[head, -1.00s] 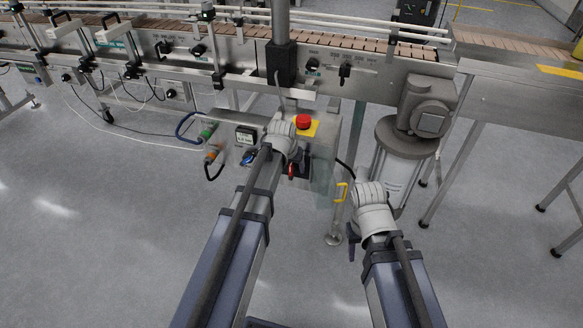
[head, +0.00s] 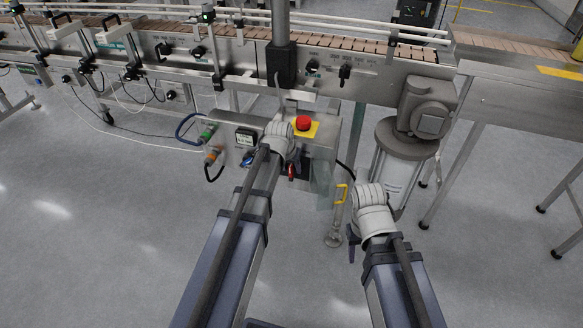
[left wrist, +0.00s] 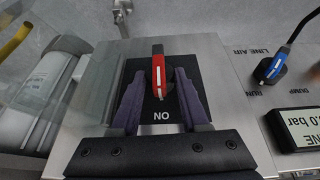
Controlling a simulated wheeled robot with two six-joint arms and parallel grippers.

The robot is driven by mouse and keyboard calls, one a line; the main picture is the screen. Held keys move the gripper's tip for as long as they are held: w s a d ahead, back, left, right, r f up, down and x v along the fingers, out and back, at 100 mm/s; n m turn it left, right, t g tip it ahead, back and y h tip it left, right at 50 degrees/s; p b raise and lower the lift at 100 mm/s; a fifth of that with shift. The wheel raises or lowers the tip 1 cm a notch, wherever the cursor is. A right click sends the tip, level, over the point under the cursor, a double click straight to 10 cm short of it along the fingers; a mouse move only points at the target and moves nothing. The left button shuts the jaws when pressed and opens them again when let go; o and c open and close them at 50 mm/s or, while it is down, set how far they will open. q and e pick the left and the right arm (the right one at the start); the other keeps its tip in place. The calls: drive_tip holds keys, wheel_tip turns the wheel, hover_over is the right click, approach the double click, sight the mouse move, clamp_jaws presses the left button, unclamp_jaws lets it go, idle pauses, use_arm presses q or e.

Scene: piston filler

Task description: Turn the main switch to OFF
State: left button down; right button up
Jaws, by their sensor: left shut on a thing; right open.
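The main switch (left wrist: 158,72) is a red handle with a white line on a black plate; in the left wrist view it stands upright in the picture, in line with the ON label, which reads upside down. It also shows as a small red spot in the head view (head: 291,172), partly hidden by my left wrist. My left gripper (left wrist: 158,90) is shut on the handle, one dark finger on each side. My right gripper (head: 355,232) is open and empty, low in front of the machine; its fingers are mostly hidden.
A red emergency button (head: 303,122) on a yellow plate sits just above the switch. A clear guard with a yellow handle (head: 341,193) is right of it. A blue-handled valve (left wrist: 273,66) and a pressure display (left wrist: 300,128) are beside it. The floor in front is clear.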

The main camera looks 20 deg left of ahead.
use_arm(q)
drive_tip(key=shift+a+f+h+b, duration=0.25)
drive_tip(key=shift+h+b, duration=0.1)
drive_tip(key=shift+h, duration=0.55)
drive_tip(key=shift+a+f+n+h+b, duration=0.1)
drive_tip(key=shift+a+n+h+b, duration=0.1)
drive_tip(key=shift+n+h+b, duration=0.5)
drive_tip(key=shift+a+f+n+t+h+b, duration=0.15)
drive_tip(key=shift+f+n+t+h+b, duration=0.3)
drive_tip(key=shift+h+b, duration=2.35)
drive_tip(key=shift+a+f+n+t+h+b, duration=0.15)
drive_tip(key=shift+n+h+b, duration=0.45)
drive_tip(key=shift+h+b, duration=2.25)
drive_tip(key=shift+a+f+n+t+h+b, duration=0.25)
drive_tip(key=shift+n+h+b, duration=0.5)
drive_tip(key=shift+b, duration=3.85)
drive_tip(key=shift+r+h, duration=0.15)
drive_tip(key=shift+h, duration=0.15)
drive_tip(key=shift+c, duration=2.1)
unclamp_jaws()
